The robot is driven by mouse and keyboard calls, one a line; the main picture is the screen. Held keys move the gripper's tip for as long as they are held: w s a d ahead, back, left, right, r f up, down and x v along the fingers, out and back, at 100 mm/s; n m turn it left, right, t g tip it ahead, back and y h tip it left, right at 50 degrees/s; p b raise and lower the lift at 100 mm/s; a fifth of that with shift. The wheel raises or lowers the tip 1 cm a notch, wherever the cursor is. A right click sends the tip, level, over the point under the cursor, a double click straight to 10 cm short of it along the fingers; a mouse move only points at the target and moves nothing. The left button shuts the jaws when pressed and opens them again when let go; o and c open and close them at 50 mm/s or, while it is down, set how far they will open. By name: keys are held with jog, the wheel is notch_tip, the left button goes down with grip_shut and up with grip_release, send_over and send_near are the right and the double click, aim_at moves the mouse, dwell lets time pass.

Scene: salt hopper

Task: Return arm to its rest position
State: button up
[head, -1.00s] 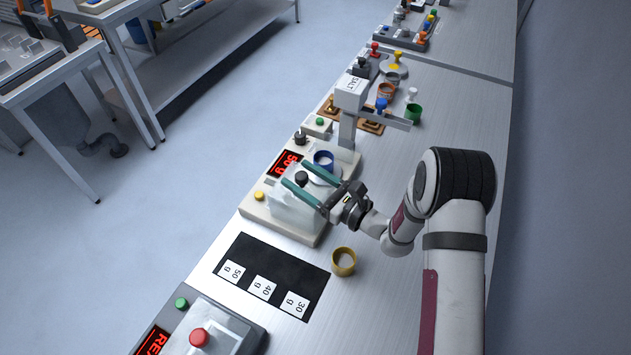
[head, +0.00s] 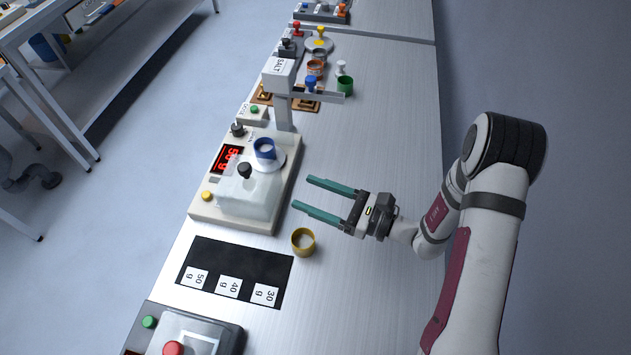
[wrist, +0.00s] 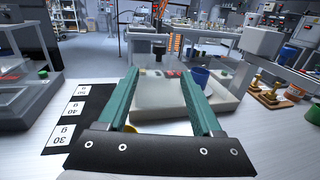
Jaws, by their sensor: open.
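My gripper (head: 313,200) is open and empty over the steel bench, its two green fingers spread and pointing left toward the scale. In the wrist view the gripper (wrist: 160,88) has nothing between its fingers, with the scale's clear cover (wrist: 160,98) beyond them. The scale (head: 210,212) has a red display (head: 226,159) and a clear cover with a black knob. A blue cup (head: 264,149) with pale contents stands on the scale's round plate, apart from the gripper. A yellow cup (head: 303,241) with pale contents stands on the bench below the fingers in the picture.
The salt hopper (head: 279,75) stands behind the scale. A black mat (head: 207,258) holds 50 g, 40 g and 30 g cards. A box with a red button (head: 173,348) is at the front. Colored cups and stamps stand farther back. The bench's right side (head: 390,140) is clear.

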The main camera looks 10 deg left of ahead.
jog(key=s+d+r+n+g+h, duration=0.1)
jog(key=s+r+n+g+h, duration=0.4)
jog(key=s, duration=0.3)
jog(key=s+d+r+n+g+h, duration=0.2)
jog(key=s+r+n+g, duration=0.25)
jog(key=s+n, duration=0.35)
jog(key=s+d+n+t+h, duration=0.2)
jog(key=s+d+t+h, duration=0.3)
jog(key=d+h, duration=0.3)
jog(key=s+d, duration=0.1)
jog(key=d, duration=0.3)
jog(key=shift+h, duration=0.4)
